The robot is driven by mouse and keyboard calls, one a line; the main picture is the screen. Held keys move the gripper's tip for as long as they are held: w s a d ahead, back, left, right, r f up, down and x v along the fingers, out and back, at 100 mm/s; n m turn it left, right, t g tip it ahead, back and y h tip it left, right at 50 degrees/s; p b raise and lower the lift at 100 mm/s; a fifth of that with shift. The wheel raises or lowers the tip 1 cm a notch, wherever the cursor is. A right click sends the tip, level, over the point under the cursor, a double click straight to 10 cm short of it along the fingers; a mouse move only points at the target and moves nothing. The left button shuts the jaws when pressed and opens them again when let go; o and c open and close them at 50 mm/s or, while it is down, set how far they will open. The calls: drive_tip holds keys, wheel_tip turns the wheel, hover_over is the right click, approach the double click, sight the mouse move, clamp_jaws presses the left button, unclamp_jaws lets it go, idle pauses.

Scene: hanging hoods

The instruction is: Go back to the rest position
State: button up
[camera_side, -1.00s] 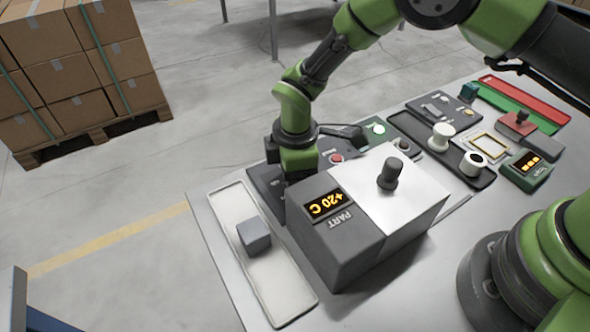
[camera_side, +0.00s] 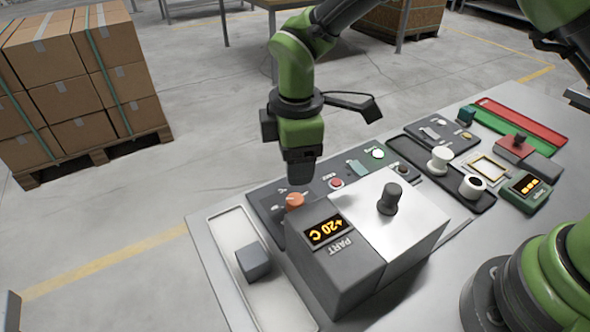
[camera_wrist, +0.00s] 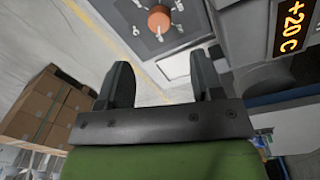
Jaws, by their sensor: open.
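My gripper (camera_side: 302,172) hangs in the air above the dark control panel (camera_side: 262,197), a little above and clear of an orange knob (camera_side: 295,200). In the wrist view my gripper (camera_wrist: 160,85) has its two dark fingers well apart with nothing between them. The orange knob (camera_wrist: 159,19) shows beyond the fingertips there, on the panel. A grey box labelled PART (camera_side: 335,262) reads +20 C on its display and has a silver lid with a dark knob (camera_side: 389,197).
A white tray (camera_side: 222,228) with a grey cube (camera_side: 253,261) lies at the left table edge. A black tray (camera_side: 482,201) holds two white cylindrical pieces. Red and green strips (camera_side: 521,117) lie at the back right. Boxes on a pallet (camera_side: 75,85) stand on the floor.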

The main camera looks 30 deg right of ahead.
drive_tip(key=shift+r, duration=0.1)
idle(0.3)
drive_tip(key=s+d+r+m+t+y, duration=0.1)
drive_tip(key=s+d+r+m, duration=0.25)
drive_tip(key=r, duration=0.45)
drive_tip(key=s+d+r+m+t+y, duration=0.1)
drive_tip(key=s+d+r+m+t, duration=0.15)
drive_tip(key=d+r+m, duration=0.4)
drive_tip(key=s+d+r+m+t, duration=0.1)
drive_tip(key=s+d+r+m, duration=0.1)
drive_tip(key=s+m, duration=0.2)
drive_tip(key=s+d+r+m+t, duration=0.2)
drive_tip(key=s+r+m, duration=0.1)
drive_tip(key=s, duration=0.7)
drive_tip(key=shift+s+m, duration=0.15)
drive_tip(key=shift+m, duration=0.45)
